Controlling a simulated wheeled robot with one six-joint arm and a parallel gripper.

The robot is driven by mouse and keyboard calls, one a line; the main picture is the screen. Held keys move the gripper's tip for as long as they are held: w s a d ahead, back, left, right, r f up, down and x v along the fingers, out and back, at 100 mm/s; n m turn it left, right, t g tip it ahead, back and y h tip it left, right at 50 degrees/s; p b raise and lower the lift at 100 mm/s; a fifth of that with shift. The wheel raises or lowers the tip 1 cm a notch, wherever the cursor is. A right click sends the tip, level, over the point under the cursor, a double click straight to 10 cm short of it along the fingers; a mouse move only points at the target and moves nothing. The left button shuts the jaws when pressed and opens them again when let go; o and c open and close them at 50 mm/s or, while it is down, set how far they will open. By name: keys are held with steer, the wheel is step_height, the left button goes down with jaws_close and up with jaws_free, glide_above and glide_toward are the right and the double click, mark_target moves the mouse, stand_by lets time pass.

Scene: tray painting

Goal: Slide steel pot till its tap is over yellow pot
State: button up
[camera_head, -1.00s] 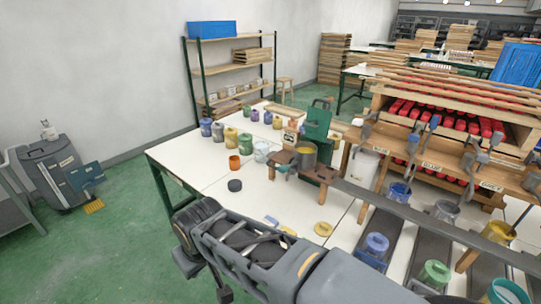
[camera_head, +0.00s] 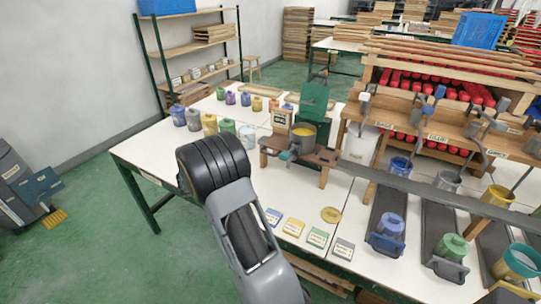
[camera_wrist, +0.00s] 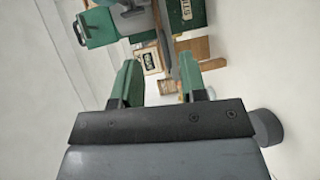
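The steel pot (camera_head: 304,136) holds yellow paint and stands on a small wooden bench (camera_head: 325,156) on the white table. A teal tap-like part (camera_head: 289,155) is at its front left. A yellow pot (camera_head: 497,196) is at the right, by the wooden rack; yellow jars (camera_head: 209,124) also stand at the table's back left. My gripper (camera_wrist: 159,65) shows two green fingers apart with nothing between them in the wrist view. In the head view my arm hides it, left of the bench. I cannot tell its exact distance from the steel pot.
A green machine (camera_head: 314,100) stands behind the pot. A long grey rail (camera_head: 420,191) runs right from the bench. A blue pot (camera_head: 390,228) and green pot (camera_head: 453,246) are on dark tracks. A dark round object (camera_wrist: 266,127) is beside my gripper.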

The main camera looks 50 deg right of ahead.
steer(key=w+d+f+t+h, duration=0.2)
steer(key=w+d+f+h, duration=0.2)
steer(key=w, duration=0.1)
steer(key=s+d+r+p, duration=0.2)
steer(key=d, duration=1)
steer(key=shift+s+d+n, duration=0.25)
steer(key=shift+n, duration=0.05)
steer(key=shift+r, duration=0.15)
jaws_close()
